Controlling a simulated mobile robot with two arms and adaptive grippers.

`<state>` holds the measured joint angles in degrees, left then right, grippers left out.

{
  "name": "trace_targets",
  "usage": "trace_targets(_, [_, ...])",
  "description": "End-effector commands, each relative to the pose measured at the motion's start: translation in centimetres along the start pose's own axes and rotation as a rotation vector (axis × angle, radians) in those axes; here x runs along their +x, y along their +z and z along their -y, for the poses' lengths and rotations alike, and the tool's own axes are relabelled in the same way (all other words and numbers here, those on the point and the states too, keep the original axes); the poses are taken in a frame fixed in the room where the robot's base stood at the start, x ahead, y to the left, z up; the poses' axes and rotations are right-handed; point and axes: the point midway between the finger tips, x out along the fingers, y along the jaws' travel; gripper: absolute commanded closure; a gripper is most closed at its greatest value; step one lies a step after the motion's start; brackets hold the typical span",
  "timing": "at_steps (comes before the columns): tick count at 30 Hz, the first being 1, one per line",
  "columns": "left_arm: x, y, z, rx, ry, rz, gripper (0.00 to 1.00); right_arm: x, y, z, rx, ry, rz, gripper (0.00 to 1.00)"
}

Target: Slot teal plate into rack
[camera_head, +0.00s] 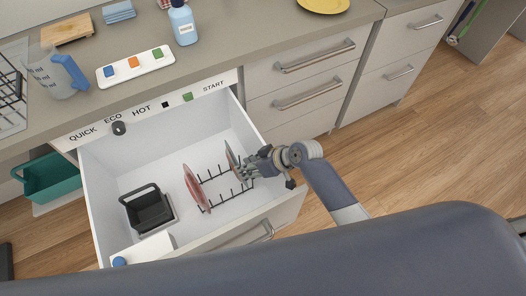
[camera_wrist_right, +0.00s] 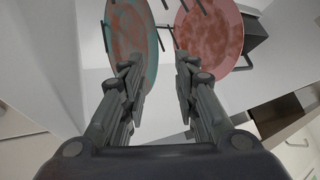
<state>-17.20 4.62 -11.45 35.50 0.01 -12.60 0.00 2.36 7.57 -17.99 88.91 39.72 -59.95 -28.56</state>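The teal plate (camera_head: 231,158), with brown stains, stands on edge at the right part of the dark wire rack (camera_head: 217,186) in the open drawer. It also shows in the right wrist view (camera_wrist_right: 131,35), behind the left-hand finger. Whether its lower edge sits fully between the tines is hidden. My right gripper (camera_head: 244,170) is beside the plate, over the rack's right end. In the wrist view the fingers (camera_wrist_right: 156,72) are apart with nothing visible between them. My left gripper is not in view.
A stained pink plate (camera_head: 194,188) stands in the rack left of the teal plate. A black basket (camera_head: 149,211) is in the drawer. The drawer walls (camera_head: 245,130) surround them. The counter (camera_head: 225,50) holds a jug, a bottle and a button panel.

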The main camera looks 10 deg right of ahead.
Motion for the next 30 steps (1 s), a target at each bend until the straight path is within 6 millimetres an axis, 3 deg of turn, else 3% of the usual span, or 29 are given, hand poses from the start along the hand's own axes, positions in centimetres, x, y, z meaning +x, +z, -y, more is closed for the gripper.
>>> trace_targets(1, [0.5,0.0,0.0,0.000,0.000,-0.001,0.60,-0.2,3.1,-1.4,-0.008,0.028,0.048,0.72])
trace_targets(16, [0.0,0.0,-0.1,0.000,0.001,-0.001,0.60,-9.3,-2.1,-0.5,-0.058,0.051,-0.053,0.72])
trace_targets(21, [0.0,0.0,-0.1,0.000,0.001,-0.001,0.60,-10.6,-2.9,-0.1,-0.064,0.049,-0.070,0.72])
trace_targets(30, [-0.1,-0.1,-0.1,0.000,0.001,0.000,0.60,-10.9,-3.2,0.2,-0.065,0.044,-0.074,0.72])
